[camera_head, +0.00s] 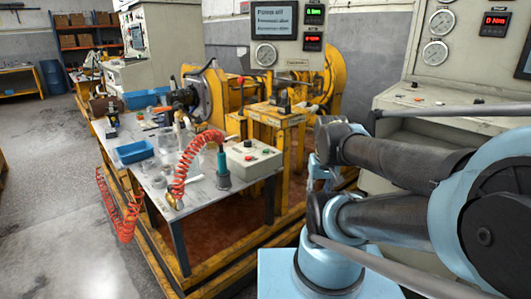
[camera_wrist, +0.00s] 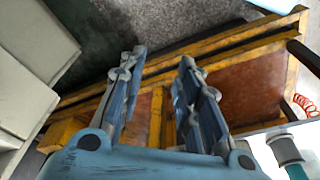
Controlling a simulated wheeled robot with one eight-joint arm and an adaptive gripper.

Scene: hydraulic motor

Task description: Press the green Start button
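A light grey control box (camera_head: 252,160) sits on the right end of the workbench in the head view. It has a red button (camera_head: 248,143) on top and what looks like a small green button (camera_head: 265,151) beside it, too small to read. My gripper shows in the wrist view (camera_wrist: 160,62) with its two blue fingers apart and nothing between them. In the head view its blue fingers (camera_head: 320,176) are partly hidden by my arm, to the right of the box and apart from it. The green button does not show in the wrist view.
A red coiled hose (camera_head: 184,165) and a teal-grey cylinder (camera_head: 222,170) stand just left of the box. The workbench (camera_head: 205,195) also holds a blue bin (camera_head: 135,151). A yellow frame (camera_head: 286,128) stands behind. A gauge cabinet (camera_head: 452,75) stands at right.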

